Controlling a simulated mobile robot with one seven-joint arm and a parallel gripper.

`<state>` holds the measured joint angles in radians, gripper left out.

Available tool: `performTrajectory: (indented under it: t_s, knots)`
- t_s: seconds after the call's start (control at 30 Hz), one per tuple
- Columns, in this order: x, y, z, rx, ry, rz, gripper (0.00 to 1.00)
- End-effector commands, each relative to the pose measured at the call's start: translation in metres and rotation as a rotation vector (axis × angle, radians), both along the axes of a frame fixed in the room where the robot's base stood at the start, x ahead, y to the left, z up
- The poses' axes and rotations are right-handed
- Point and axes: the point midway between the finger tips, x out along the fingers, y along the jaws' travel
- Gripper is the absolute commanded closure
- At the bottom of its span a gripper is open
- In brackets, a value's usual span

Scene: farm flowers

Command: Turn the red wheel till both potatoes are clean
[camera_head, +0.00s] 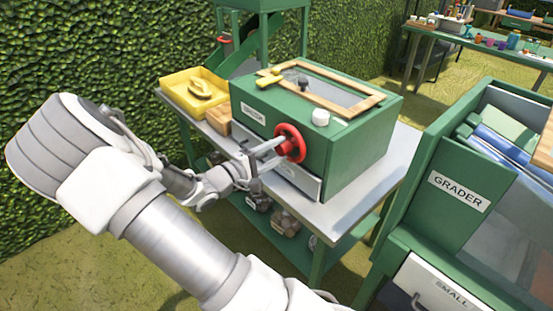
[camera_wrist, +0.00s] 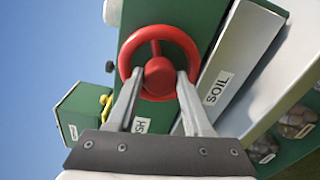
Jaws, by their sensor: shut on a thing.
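The red wheel (camera_head: 290,143) is on the front of a green box (camera_head: 341,146) that stands on a grey-topped table. In the wrist view the red wheel (camera_wrist: 159,62) faces me, with its hub in the middle. My gripper (camera_head: 279,142) reaches the wheel from the left. In the wrist view my gripper (camera_wrist: 158,84) has one finger on each side of the hub, at the wheel's lower part, and is shut on the wheel. I cannot make out the two potatoes inside the box in either view.
A yellow tray (camera_head: 194,92) sits at the table's left end. A "SOIL" drawer (camera_wrist: 224,73) is beside the wheel. A second green grader (camera_head: 455,195) stands close on the right.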

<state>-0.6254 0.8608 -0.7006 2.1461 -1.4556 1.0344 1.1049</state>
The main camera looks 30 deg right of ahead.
Motion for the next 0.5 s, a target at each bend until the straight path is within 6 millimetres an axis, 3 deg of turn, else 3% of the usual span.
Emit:
performTrajectory:
  t_s: [0.03, 0.5]
  knots:
    - [-0.0003, 0.0008, -0.0065, 0.009, -0.045, 0.000, 1.00]
    - [-0.0006, 0.0006, -0.0049, 0.054, -0.364, -0.001, 1.00]
